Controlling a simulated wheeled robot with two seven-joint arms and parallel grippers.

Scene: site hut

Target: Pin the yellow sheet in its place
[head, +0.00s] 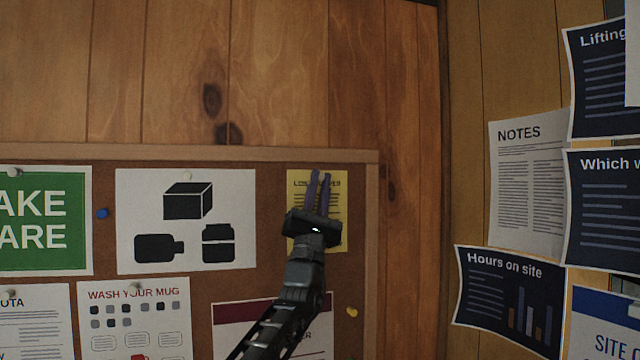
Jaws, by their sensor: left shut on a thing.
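The yellow sheet (337,237) is upright at the top right of the cork board (270,262), with dark printed lines partly hidden behind my gripper. My left gripper (319,176) is in front of it, its fingers pointing up and the tips at the middle of its top edge. Whether the sheet touches the cork cannot be told. My right gripper is not in view.
A white sheet with box and bottle pictures (140,200) hangs to the left, a maroon-topped sheet (235,315) below. A blue pin (102,213) and a yellow pin (352,312) are in the cork. The wooden frame (371,240) is close on the right.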

